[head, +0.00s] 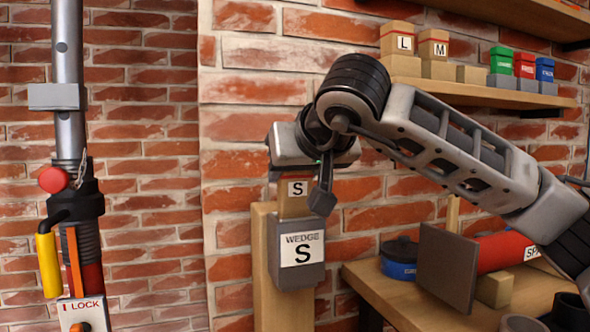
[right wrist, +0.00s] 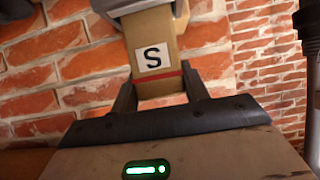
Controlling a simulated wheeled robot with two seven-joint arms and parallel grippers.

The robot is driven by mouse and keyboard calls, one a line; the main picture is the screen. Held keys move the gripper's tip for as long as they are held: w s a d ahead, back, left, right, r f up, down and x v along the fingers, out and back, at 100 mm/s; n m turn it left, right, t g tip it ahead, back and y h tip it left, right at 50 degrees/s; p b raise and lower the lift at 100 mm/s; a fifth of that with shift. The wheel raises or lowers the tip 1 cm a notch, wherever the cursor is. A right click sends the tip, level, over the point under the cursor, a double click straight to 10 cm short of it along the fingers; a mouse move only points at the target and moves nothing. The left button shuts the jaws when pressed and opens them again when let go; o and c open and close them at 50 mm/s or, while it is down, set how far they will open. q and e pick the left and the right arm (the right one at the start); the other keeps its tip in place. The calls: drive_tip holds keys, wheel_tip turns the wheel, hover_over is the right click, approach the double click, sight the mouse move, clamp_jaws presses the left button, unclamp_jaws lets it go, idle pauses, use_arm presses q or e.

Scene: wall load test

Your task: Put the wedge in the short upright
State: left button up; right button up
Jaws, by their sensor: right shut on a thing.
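The wedge (head: 295,205) is a tan wooden block with a white "S" label. My right gripper (head: 298,176) is shut on it from above, and the wedge hangs upright. In the right wrist view the wedge (right wrist: 153,57) sits between the two fingers (right wrist: 160,90), with a red line near them. Directly below is a grey holder (head: 312,268) labelled "WEDGE S", fixed to a short wooden upright (head: 263,280). The wedge's lower end meets the holder's top; how deep it sits is hidden. My left gripper is out of view.
A steel pole (head: 67,60) with a red knob and yellow handle stands at left. A shelf (head: 480,92) at upper right carries blocks labelled L and M and coloured boxes. A bench (head: 400,305) at lower right holds a blue tin (head: 400,268), a dark panel (head: 446,268) and a red cylinder (head: 505,250).

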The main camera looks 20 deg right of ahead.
drive_tip(key=shift+f, duration=0.15)
use_arm(q)
drive_tip(key=shift+b, duration=0.55)
use_arm(e)
drive_tip(key=shift+f, duration=0.6)
drive_tip(key=o, duration=1.6)
drive_tip(key=shift+o, duration=0.2)
